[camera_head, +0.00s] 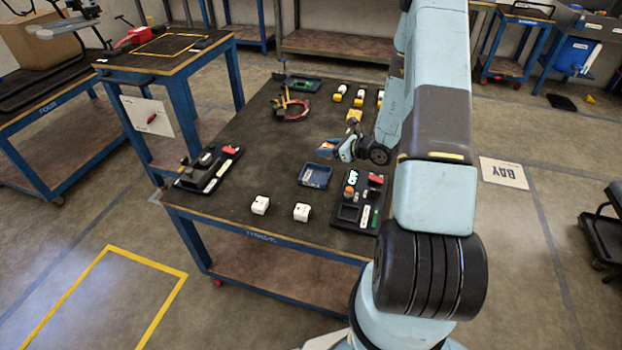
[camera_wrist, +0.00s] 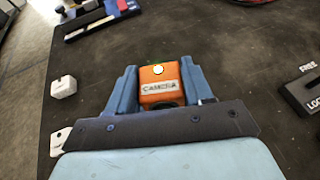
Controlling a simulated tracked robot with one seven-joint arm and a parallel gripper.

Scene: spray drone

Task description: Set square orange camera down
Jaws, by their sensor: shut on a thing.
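The square orange camera (camera_wrist: 160,78), with a white label reading CAMERA, sits between the two blue fingers of my gripper (camera_wrist: 161,84) in the wrist view. The fingers are shut on its sides. In the head view my gripper (camera_head: 338,150) is over the middle of the dark workbench (camera_head: 252,150), and a bit of orange shows at its tip. The height of the camera above the bench is hard to tell. Its underside is hidden.
A small blue tray (camera_head: 314,175) lies just in front of my gripper. A black slotted holder (camera_head: 347,213) stands front right, another (camera_head: 205,170) at left. Two white blocks (camera_head: 260,205) are near the front edge. Several yellow-and-white items (camera_head: 337,92) stand at the back.

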